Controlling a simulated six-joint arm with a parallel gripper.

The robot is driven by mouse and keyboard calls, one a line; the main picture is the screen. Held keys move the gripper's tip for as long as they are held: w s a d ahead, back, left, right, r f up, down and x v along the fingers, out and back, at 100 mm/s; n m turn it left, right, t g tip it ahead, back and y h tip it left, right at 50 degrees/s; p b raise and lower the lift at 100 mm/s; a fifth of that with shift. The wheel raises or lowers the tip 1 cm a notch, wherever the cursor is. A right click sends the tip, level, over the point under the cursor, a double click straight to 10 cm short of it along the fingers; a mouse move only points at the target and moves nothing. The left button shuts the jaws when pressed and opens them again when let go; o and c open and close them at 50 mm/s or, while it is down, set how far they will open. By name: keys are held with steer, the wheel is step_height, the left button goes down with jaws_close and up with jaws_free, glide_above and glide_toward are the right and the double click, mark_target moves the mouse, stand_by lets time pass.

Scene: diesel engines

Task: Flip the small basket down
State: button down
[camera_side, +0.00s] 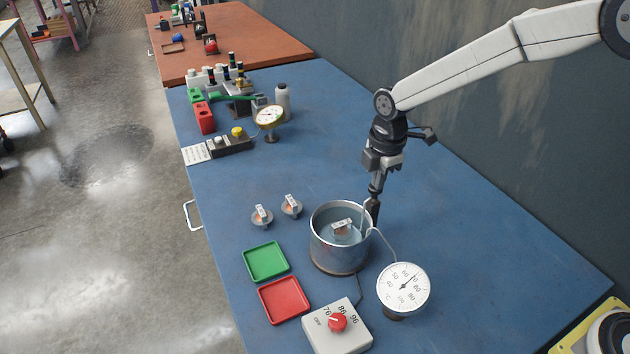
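A round metal pot (338,258) stands on the blue table in the camera_side view. A small metal part with a white label (342,227) sits inside it, seemingly in liquid. I cannot clearly make out a basket; if it is in the pot, it blends with the grey interior. My gripper (373,212) points down at the pot's right rim, its dark fingertips close beside the rim. I cannot tell whether they touch it, or whether they are apart or closed on something thin.
Two similar labelled parts (262,217) (291,206) stand left of the pot. A green tray (265,262), a red tray (284,300), a control box with a red knob (337,323) and a dial gauge (403,288) are near it. A thin cable runs from pot to gauge.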

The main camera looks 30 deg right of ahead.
step_height(320, 180, up, 14)
steer(key=shift+s, duration=0.4)
steer(key=shift+d+f, duration=0.1)
steer(key=shift+d, duration=0.05)
stand_by(0.4)
steer(key=s+d+f+m+t, duration=0.1)
steer(key=s+d+f+m, duration=0.4)
steer(key=s+m, duration=0.4)
steer(key=s+d+f+m+t, duration=0.1)
steer(key=s+d+f+m, duration=0.4)
steer(key=s+f+m, duration=0.2)
steer(key=s+m, duration=0.2)
steer(key=shift+s+f, duration=0.3)
steer(key=shift+s, duration=0.05)
